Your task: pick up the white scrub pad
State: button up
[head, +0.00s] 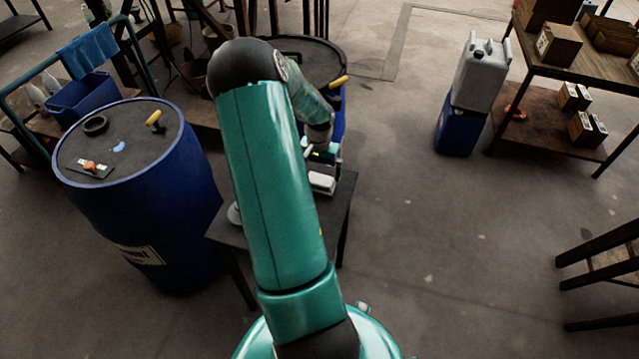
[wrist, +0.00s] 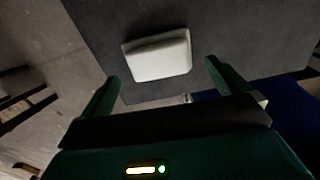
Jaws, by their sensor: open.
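The white scrub pad (wrist: 158,56) lies flat on a small dark table (wrist: 220,25) in the wrist view, close to the table's edge. In the head view the pad (head: 321,183) shows on the small table (head: 340,205), partly hidden by my arm and gripper. My gripper (wrist: 162,78) is open and empty, with one green finger on each side below the pad in the wrist view. The pad lies just beyond the fingertips, roughly centred between them. In the head view my gripper (head: 322,155) is over the table, mostly hidden behind my arm.
A blue drum (head: 140,215) with a yellow-handled tool (head: 154,120) and small items on its lid stands left of the table. Another drum (head: 320,55) stands behind my arm. A grey jerrycan (head: 482,75) sits on a blue container at the right. Open floor lies right of the table.

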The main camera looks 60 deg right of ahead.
aim_at(319, 179)
notch_tip(319, 179, down, 5)
jog(key=shift+s+r, duration=0.1)
jog(key=shift+s, duration=0.05)
jog(key=c, duration=0.7)
jog(key=shift+r, duration=0.65)
jog(key=s+a+r, duration=0.3)
jog(key=r, duration=0.1)
jog(key=s+a+r, duration=0.3)
jog(key=s, duration=0.1)
jog(key=s+a+r, duration=0.2)
jog(key=s+r, duration=0.2)
jog(key=shift+a+r, duration=0.3)
jog(key=shift+a, duration=0.1)
jog(key=shift+o, duration=1.1)
jog(key=shift+c, duration=0.7)
